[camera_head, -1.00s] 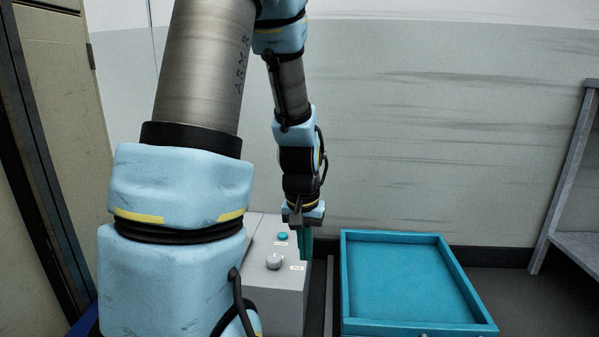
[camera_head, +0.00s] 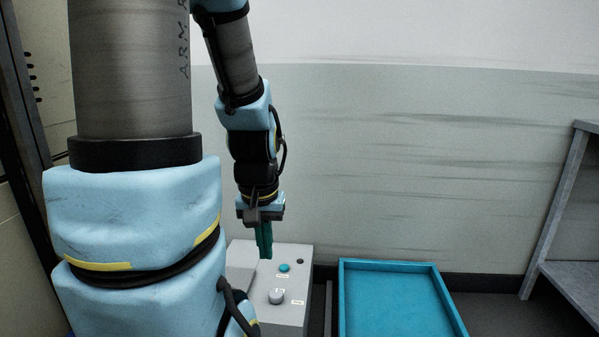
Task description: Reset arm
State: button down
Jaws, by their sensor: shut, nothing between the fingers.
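My arm comes down from the top left in the head view, with its large lower links filling the left side. My gripper (camera_head: 265,254) points down with its teal fingers together and nothing between them. It hangs over or just in front of the grey control box (camera_head: 295,318); the exact gap cannot be told. The box top carries a teal button (camera_head: 284,268), a pale knob (camera_head: 277,296) and a small dark round part (camera_head: 300,261). My arm hides the box's left part.
A blue tray (camera_head: 398,265) stands right of the box, its lower part cut off by the frame. A grey shelf (camera_head: 557,215) stands at the far right. A pale wall (camera_head: 420,160) is behind. A door or cabinet edge is at the far left.

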notch_tip(320, 180, up, 24)
jog(key=p, duration=2.1)
jog(key=shift+f, duration=0.25)
